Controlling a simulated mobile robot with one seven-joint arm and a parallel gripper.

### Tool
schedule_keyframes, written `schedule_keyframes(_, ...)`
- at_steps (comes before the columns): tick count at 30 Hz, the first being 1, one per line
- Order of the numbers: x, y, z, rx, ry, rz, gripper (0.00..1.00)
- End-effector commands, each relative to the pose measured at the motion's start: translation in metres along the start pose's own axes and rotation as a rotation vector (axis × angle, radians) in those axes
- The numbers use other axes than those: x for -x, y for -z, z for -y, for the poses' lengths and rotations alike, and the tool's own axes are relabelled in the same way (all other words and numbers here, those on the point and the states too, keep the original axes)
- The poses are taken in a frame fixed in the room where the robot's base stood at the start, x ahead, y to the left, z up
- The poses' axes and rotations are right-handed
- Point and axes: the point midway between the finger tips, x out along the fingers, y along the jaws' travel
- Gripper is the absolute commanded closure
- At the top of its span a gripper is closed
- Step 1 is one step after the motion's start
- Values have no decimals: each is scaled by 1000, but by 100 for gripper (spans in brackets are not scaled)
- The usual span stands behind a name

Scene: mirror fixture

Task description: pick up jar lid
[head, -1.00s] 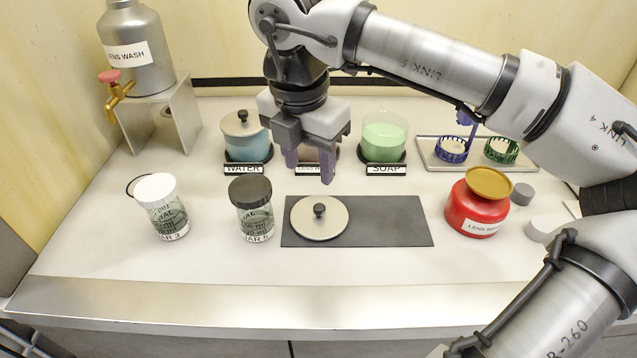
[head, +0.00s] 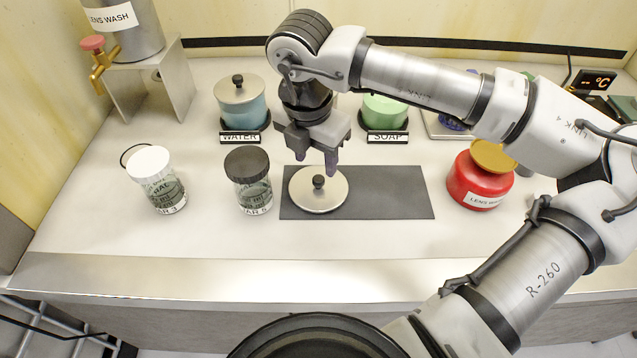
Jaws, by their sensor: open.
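The jar lid (head: 318,194) is a flat, round, light metal disc with a dark knob (head: 318,182) at its centre. It lies on the left part of a dark grey mat (head: 390,195). My gripper (head: 316,166) points down just above and behind the lid, with its fingers apart and nothing between them. The fingertips appear close to the knob; whether they touch anything cannot be told. Another lid with a similar knob sits on the blue WATER jar (head: 242,108) behind.
A white-capped jar (head: 157,180) and a dark-capped jar (head: 248,180) stand left of the mat. A red LENS WASH jar (head: 480,180) stands right of it. A green SOAP jar (head: 385,112) is behind. The counter's front strip is clear.

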Motion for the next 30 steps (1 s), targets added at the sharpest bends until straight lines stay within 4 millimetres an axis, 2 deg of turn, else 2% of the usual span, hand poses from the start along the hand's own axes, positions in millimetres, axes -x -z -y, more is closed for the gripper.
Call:
schedule_keyframes(9, -40, 4, 5, 1, -1, -4, 53)
schedule_keyframes(17, -44, 4, 5, 1, 0, -1, 53)
schedule_keyframes(28, -44, 4, 5, 0, 0, -1, 100)
schedule_keyframes(30, -44, 4, 5, 0, 0, -1, 100)
